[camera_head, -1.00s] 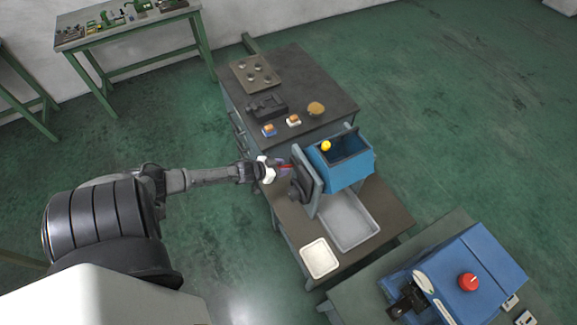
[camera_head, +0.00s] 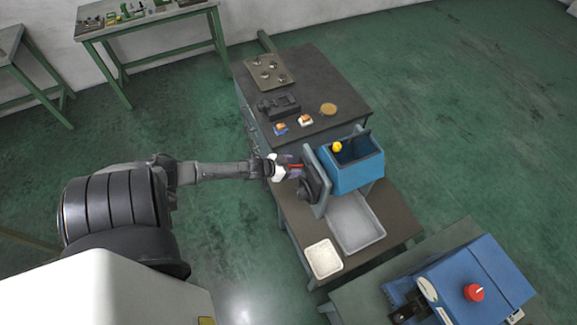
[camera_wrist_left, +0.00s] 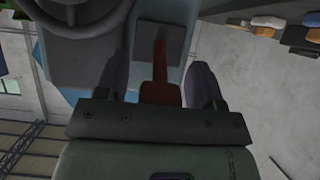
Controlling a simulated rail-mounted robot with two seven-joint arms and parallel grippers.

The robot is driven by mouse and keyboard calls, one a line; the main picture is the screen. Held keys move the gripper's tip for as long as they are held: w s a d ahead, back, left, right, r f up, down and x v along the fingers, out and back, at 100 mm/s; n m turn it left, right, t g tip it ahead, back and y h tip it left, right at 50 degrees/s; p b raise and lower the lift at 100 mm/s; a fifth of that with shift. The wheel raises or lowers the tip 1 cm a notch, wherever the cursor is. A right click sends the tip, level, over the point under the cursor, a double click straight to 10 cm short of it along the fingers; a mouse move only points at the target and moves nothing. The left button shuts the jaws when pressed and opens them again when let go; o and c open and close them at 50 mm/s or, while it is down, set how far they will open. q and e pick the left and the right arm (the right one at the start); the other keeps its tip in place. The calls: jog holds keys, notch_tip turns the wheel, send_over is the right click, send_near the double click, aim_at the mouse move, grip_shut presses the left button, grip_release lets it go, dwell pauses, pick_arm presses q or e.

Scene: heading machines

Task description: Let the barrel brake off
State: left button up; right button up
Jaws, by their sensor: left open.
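The blue heading machine (camera_head: 358,174) stands on the bench, with a grey front plate and a dark handwheel (camera_head: 311,186) on its left side. A red lever (camera_head: 296,166), apparently the barrel brake, sticks out beside the wheel. My left gripper (camera_head: 287,168) is at this lever. In the wrist view the red lever (camera_wrist_left: 161,82) lies between the two fingers of the left gripper (camera_wrist_left: 160,80). The fingers are open, with a gap on each side of it. The handwheel (camera_wrist_left: 78,14) shows at the upper left there. My right gripper is not in view.
A grey tray (camera_head: 369,241) lies below the machine, with a white tray (camera_head: 323,259) near it. Small parts and a brass disc (camera_head: 328,109) lie on the dark bench behind. Another blue machine with a red knob (camera_head: 473,292) stands at lower right.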

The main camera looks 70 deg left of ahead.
pick_arm(q)
jog(key=v, duration=1.4)
jog(key=shift+w, duration=0.1)
dwell(0.4)
